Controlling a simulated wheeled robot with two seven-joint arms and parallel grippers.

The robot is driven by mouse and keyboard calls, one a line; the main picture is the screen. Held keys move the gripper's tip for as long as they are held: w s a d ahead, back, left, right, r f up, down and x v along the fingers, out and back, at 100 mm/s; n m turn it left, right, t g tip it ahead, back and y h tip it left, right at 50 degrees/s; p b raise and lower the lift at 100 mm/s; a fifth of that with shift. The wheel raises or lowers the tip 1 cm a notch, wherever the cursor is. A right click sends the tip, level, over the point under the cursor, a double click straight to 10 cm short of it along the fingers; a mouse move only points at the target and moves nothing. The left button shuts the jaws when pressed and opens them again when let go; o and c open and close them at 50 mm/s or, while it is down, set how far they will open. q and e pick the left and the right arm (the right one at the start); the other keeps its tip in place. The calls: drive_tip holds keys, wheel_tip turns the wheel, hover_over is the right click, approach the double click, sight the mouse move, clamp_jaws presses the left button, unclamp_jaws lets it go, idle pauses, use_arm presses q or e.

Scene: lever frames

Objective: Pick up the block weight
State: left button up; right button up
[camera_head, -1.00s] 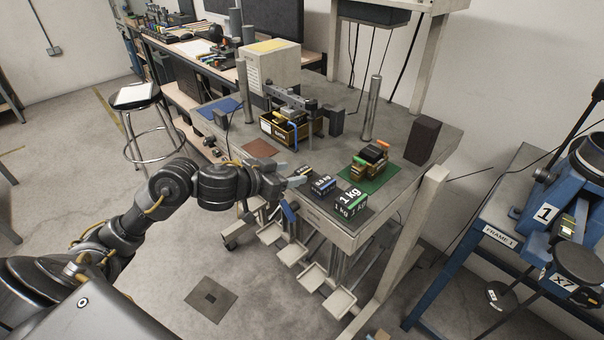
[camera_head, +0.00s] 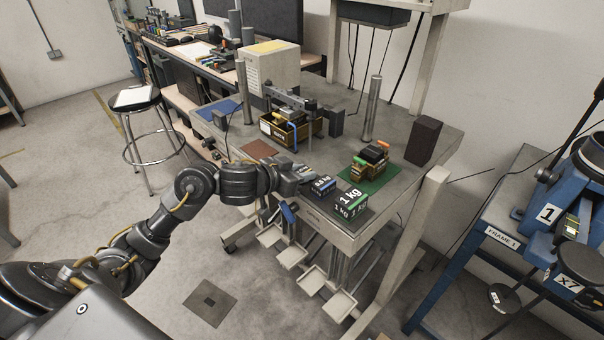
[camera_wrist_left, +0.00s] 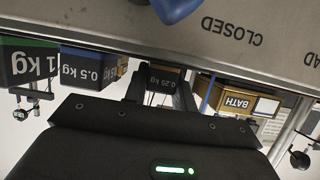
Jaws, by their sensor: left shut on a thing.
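My left gripper (camera_head: 302,174) is at the left end of the row of block weights on the grey bench. In the left wrist view, its fingers (camera_wrist_left: 160,92) are shut on a dark block weight (camera_wrist_left: 163,76) marked 0.25 kg. In the head view the gripper mostly hides that block. I cannot tell whether it is clear of the bench. To its right stand the 0.5 kg block (camera_head: 322,186) with a blue stripe and the 1 kg block (camera_head: 350,202) with a green stripe. My right gripper is not in view.
A brown box labelled BATH (camera_wrist_left: 240,101) shows in the left wrist view. Behind the weights, a small brown object with orange and green parts (camera_head: 369,163) sits on a green mat (camera_head: 378,183). Metal posts (camera_head: 371,110) and a dark upright block (camera_head: 423,140) stand farther back.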

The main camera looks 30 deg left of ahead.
sight(301, 170)
use_arm(q)
drive_tip(key=shift+r, duration=0.1)
clamp_jaws()
